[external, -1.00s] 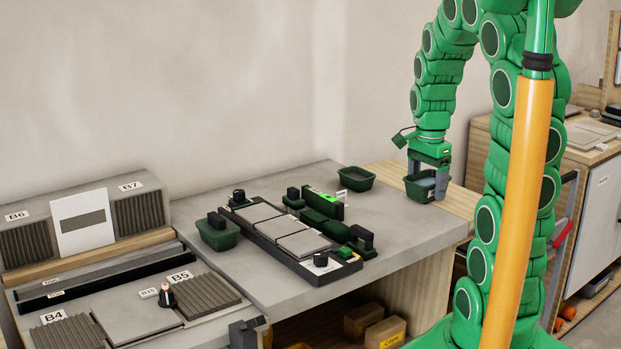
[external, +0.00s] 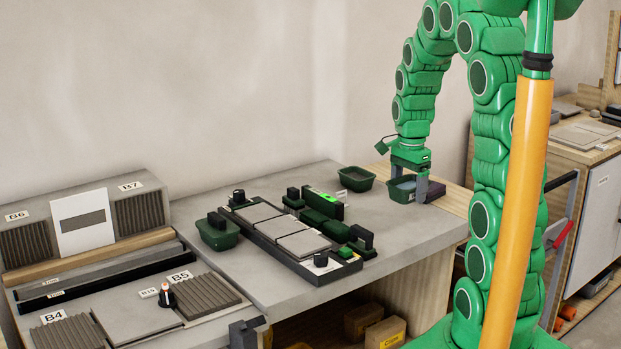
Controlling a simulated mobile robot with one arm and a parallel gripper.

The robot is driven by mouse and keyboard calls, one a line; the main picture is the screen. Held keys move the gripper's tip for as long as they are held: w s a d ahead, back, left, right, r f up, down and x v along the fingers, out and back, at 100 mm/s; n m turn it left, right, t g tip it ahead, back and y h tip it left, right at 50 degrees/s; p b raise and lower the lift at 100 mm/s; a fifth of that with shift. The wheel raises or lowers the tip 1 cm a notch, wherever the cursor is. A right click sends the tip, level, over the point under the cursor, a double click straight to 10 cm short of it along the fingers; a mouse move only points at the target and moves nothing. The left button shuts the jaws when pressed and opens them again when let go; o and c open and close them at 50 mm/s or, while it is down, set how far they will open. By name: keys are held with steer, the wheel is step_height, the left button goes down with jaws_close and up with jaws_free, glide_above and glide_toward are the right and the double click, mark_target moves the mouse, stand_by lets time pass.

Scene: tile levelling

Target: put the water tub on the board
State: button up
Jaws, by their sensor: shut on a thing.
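The water tub (external: 401,193) is a small dark green tub with a bluish-grey surface inside, near the right end of the grey worktop. My gripper (external: 409,184) points down over it and is shut on it, with grey fingers at its rim. The tub looks upright. I cannot tell whether its base touches the surface below. A pale wooden board (external: 454,199) lies at the right end of the worktop, just right of the tub. Part of it is behind my arm.
Another dark green tub (external: 356,179) stands close to the left of the held one. A dark frame with grey tiles (external: 305,243) fills the worktop's middle, with a third green tub (external: 217,234) at its left. The worktop's front right (external: 415,235) is clear.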

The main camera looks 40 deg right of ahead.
glide_above(399, 222)
steer(key=shift+d+f, duration=0.1)
steer(key=shift+f, duration=2.4)
steer(key=shift+w+f, duration=0.1)
steer(key=shift+f, duration=1.45)
steer(key=shift+f, duration=0.15)
steer(key=o, duration=1.1)
step_height(399, 222, up, 12)
steer(key=f, duration=0.1)
steer(key=s+a+r+n+g, duration=0.1)
steer(key=s+a+r+n, duration=0.35)
steer(key=s+a, duration=0.25)
steer(key=s+a+r+n, duration=0.3)
steer(key=s+a+n, duration=0.2)
steer(key=s+a, duration=0.25)
steer(key=s+a+n, duration=0.2)
steer(key=s+n, duration=0.2)
steer(key=s, duration=0.3)
steer(key=s+a+n, duration=0.3)
steer(key=s+n, duration=0.1)
steer(key=s, duration=0.4)
steer(key=shift+s+a+g, duration=0.2)
steer(key=shift+s+g, duration=0.1)
steer(key=shift+g, duration=0.1)
